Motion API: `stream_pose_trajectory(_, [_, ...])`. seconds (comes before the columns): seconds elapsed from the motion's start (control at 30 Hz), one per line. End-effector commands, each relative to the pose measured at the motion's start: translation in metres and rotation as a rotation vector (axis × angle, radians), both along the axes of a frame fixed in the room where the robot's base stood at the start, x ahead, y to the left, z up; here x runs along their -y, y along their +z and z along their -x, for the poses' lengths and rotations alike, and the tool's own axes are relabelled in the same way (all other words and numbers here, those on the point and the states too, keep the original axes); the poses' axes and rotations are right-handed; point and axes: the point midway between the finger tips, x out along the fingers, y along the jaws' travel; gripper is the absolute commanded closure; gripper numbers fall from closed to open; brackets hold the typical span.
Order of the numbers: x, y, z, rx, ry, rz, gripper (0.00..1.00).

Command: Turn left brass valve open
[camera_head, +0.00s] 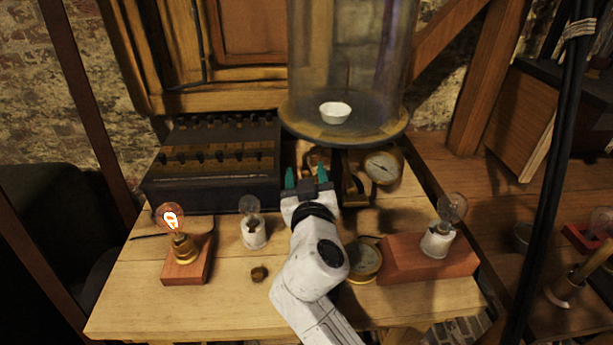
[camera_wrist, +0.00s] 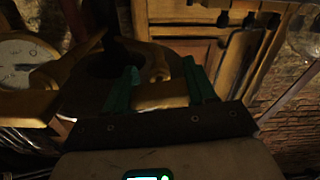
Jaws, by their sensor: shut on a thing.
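My gripper (camera_head: 306,177) reaches the apparatus under the glass bell jar, its two green fingers pointing away from me. In the wrist view my gripper (camera_wrist: 162,84) has its fingers on either side of a brass bar (camera_wrist: 160,97), which I take to be the handle of the left brass valve; it is shut on it. In the head view the valve (camera_head: 318,158) shows only partly behind the fingers, in the shade. A second brass fitting (camera_head: 355,186) stands just to the right. How far the valve is turned I cannot tell.
The glass bell jar (camera_head: 350,60) stands above on a round plate, with a white bowl (camera_head: 335,112) inside. A dial gauge (camera_head: 381,167) is at right. A dark switch box (camera_head: 215,165) is close at left. A lit bulb (camera_head: 171,219) and other bulbs stand on the table.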

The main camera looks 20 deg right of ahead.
Motion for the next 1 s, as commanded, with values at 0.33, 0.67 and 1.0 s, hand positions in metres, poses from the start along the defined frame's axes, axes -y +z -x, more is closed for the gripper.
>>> stream_pose_trajectory(0.33, [-0.002, 0.0005, -0.0003, -0.098, 0.002, 0.303, 0.75])
stream_pose_trajectory(0.67, [-0.0026, 0.0012, -0.0005, -0.195, 0.001, 0.601, 0.75])
stream_pose_trajectory(1.0, [-0.0031, 0.0005, -0.0006, -0.294, 0.003, 0.907, 0.75])
